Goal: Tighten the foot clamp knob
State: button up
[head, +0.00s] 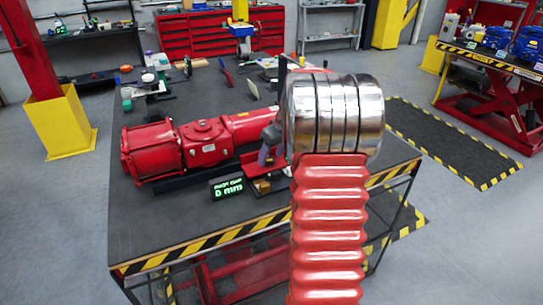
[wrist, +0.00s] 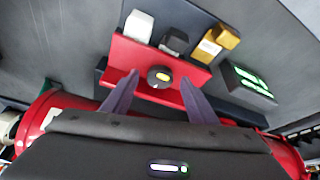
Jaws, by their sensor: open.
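The knob (wrist: 159,76) is a small dark disc with an orange mark on its face, mounted on a red bracket (wrist: 124,49) in the wrist view. My gripper (wrist: 158,78) is open; its two purple fingers lie either side of the knob in the picture. I cannot tell whether they touch it or stop short of it. In the head view my gripper (head: 264,157) shows partly at the front of the red valve actuator (head: 205,145), and my arm hides part of that area. The knob is not clear there.
A small black display (head: 227,187) stands on the bench (head: 150,225) and seems to read 0 mm; it also shows in the wrist view (wrist: 248,82). White, black and yellow blocks stand along the bracket. Loose tools lie at the back of the bench. Its front left is clear.

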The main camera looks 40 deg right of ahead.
jog(key=shift+w+f, duration=0.15)
jog(key=shift+f, duration=0.2)
jog(key=c, duration=1.1)
jog(key=shift+o, duration=0.2)
jog(key=shift+a+m, duration=0.1)
jog(key=shift+m, duration=0.4)
jog(key=shift+w+a+m+h, duration=0.15)
jog(key=shift+m+h, duration=0.75)
jog(key=shift+m, duration=1)
jog(key=shift+a+m+g+h, duration=0.1)
jog(key=shift+m+g+h, duration=0.2)
jog(key=shift+m, duration=0.7)
jog(key=shift+a+m+g+h, duration=0.1)
jog(key=shift+m+g+h, duration=0.2)
jog(key=shift+m, duration=0.7)
